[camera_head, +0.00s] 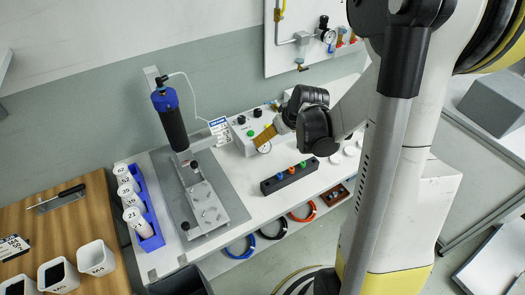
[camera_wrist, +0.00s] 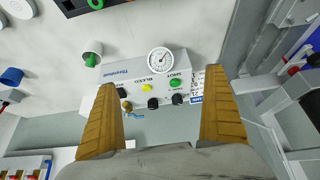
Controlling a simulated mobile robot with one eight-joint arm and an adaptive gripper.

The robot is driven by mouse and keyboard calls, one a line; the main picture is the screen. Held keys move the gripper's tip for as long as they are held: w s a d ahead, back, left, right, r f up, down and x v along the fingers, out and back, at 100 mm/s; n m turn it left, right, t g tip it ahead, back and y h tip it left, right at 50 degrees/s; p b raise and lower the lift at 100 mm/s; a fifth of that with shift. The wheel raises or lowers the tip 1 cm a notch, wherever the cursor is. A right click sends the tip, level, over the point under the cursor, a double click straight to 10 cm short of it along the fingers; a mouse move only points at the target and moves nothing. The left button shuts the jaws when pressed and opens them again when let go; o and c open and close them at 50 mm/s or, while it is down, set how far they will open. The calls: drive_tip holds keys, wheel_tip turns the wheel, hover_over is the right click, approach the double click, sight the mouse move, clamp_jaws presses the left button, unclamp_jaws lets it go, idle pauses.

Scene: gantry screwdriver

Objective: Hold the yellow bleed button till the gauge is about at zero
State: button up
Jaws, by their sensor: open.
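The light grey control box (camera_head: 241,143) sits on the white bench; it also shows in the wrist view (camera_wrist: 135,72), appearing upside down. On it in the wrist view are a yellow button (camera_wrist: 146,87) beside the word BLEED, a round white gauge (camera_wrist: 160,61), and a green button (camera_wrist: 175,83) beside the word SHOT. The gauge's dark needle is too small to read for certain. My gripper (camera_wrist: 163,80) is open and empty, its tan fingers spread either side of the button area. In the head view my gripper (camera_head: 264,137) hovers at the box and hides part of it.
Black knobs (camera_wrist: 153,103) stand close to the yellow button. A black rack with coloured tips (camera_head: 290,178) lies in front of the box. A screwdriver in a stand (camera_head: 170,118) is to the left. A wall panel with a regulator (camera_head: 325,34) is behind.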

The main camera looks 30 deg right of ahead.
drive_tip(key=b+x, duration=0.1)
drive_tip(key=x, duration=0.2)
drive_tip(key=shift+a, duration=0.1)
idle(0.5)
drive_tip(key=p+v, duration=0.7)
drive_tip(key=v, duration=0.3)
drive_tip(key=s+a+r+t, duration=0.1)
drive_tip(key=s+a+r, duration=1.2)
drive_tip(key=a, duration=0.2)
drive_tip(key=shift+a+b, duration=0.25)
drive_tip(key=shift+b, duration=0.05)
drive_tip(key=shift+s, duration=0.1)
